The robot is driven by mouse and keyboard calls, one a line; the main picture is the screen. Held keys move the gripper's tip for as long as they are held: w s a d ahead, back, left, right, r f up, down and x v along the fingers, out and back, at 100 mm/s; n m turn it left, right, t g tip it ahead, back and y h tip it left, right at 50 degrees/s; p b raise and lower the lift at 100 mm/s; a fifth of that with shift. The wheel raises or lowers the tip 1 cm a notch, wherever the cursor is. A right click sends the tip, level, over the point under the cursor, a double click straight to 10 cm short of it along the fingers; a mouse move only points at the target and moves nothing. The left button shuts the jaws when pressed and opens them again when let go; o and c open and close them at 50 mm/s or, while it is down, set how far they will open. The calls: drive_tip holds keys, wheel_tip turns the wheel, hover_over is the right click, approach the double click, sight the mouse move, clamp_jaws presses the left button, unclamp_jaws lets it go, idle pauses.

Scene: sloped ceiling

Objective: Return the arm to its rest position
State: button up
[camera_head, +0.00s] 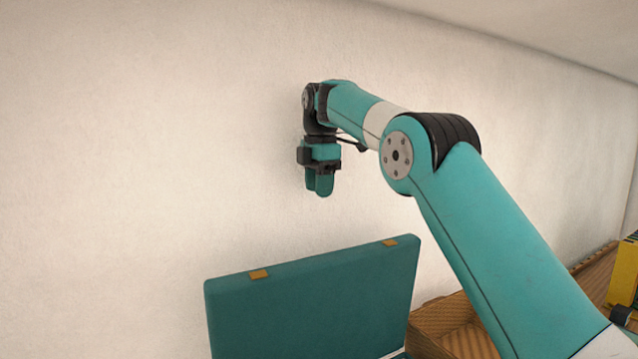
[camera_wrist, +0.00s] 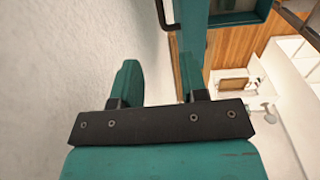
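My arm reaches up and out toward the pale wall in the head view. My gripper (camera_head: 319,186) points down at its end, in free air above the teal case. In the wrist view, the two teal fingers of my gripper (camera_wrist: 159,78) stand apart with a clear gap and nothing between them. The gripper is open and empty.
A teal case (camera_head: 315,302) with its lid raised stands below my gripper. A woven brown box (camera_head: 450,328) is to its right, partly behind my arm. A yellow object (camera_head: 624,272) is at the far right. The wall (camera_head: 130,150) rises close behind; the air at left is clear.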

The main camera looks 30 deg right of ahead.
idle(0.5)
drive_tip(key=s+a+f+b, duration=0.1)
drive_tip(key=f+b, duration=0.1)
drive_tip(key=s+a+f+m+b, duration=0.1)
drive_tip(key=s+a+f, duration=0.1)
drive_tip(key=s+a+f+m+b, duration=0.1)
drive_tip(key=s+f+b, duration=0.1)
drive_tip(key=shift+s+a+b, duration=0.1)
drive_tip(key=shift+a+b, duration=0.25)
drive_tip(key=s+a+f+m+y+b, duration=0.1)
drive_tip(key=s+a+f+m+b, duration=0.2)
drive_tip(key=s+f, duration=0.5)
drive_tip(key=s+a+f+m+y+b, duration=0.1)
drive_tip(key=s+a+f+m+b, duration=0.2)
drive_tip(key=s, duration=1.2)
drive_tip(key=s+a+f+m+y+b, duration=0.2)
drive_tip(key=s+a+f+b, duration=0.3)
drive_tip(key=s+f, duration=0.6)
wheel_tip(320, 180, down, 4)
drive_tip(key=m+b, duration=0.1)
drive_tip(key=b, duration=0.1)
drive_tip(key=shift+s+a+g+b, duration=0.15)
drive_tip(key=shift+s+g+b, duration=0.15)
drive_tip(key=shift+g+b, duration=0.1)
drive_tip(key=shift+s, duration=0.1)
